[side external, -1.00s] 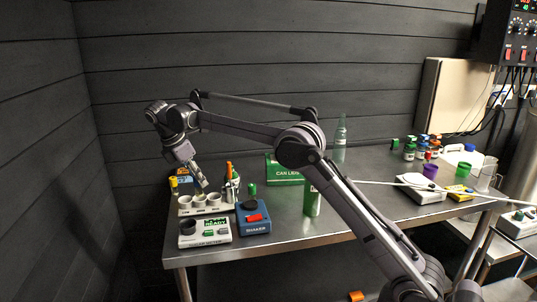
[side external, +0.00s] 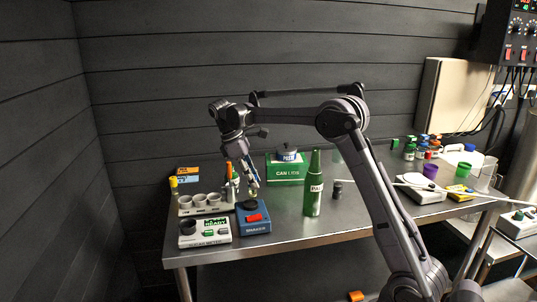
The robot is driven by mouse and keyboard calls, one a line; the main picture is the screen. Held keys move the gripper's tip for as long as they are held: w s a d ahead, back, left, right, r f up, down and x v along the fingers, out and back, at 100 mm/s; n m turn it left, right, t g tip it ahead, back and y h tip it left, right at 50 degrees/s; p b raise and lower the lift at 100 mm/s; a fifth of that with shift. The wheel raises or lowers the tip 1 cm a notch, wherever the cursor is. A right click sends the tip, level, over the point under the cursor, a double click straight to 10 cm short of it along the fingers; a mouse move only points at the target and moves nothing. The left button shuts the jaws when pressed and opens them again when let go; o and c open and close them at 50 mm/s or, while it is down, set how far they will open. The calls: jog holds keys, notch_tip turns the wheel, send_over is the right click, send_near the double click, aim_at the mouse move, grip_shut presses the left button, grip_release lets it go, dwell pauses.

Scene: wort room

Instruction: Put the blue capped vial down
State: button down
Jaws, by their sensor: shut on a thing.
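My gripper (side external: 252,190) points down over the blue shaker (side external: 254,221), at its dark round top. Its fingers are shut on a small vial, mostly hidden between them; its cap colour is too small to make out. I cannot tell whether the vial's bottom touches the shaker's top or hangs just above it.
A white rack with grey cups (side external: 207,211) and a white meter (side external: 204,232) stand left of the shaker. A green bottle (side external: 312,190) and a small dark jar (side external: 337,190) stand to its right. A green box (side external: 286,174) is behind. The table's front right is clear.

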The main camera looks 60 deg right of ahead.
jog(key=s+d+r+n+h, duration=0.1)
jog(key=s+d, duration=0.3)
jog(key=d, duration=0.8)
jog(key=s+d+n, duration=0.2)
jog(key=s+d, duration=0.2)
jog(key=d, duration=0.7)
jog(key=s+d+r+n+t, duration=0.1)
jog(key=s+d+r+n, duration=0.1)
jog(key=s+d, duration=1.3)
jog(key=shift+h, duration=0.3)
jog(key=shift+w+d+f, duration=0.15)
jog(key=shift+w+f, duration=1.6)
jog(key=shift+w, duration=0.35)
jog(key=shift+w+d+f, duration=0.2)
jog(key=shift+w+f, duration=1.55)
jog(key=shift+w, duration=0.3)
jog(key=shift+w+d+f, duration=0.15)
jog(key=shift+w+f, duration=1.6)
jog(key=shift+w, duration=0.35)
jog(key=shift+f, duration=0.15)
jog(key=c, duration=1.1)
grip_release()
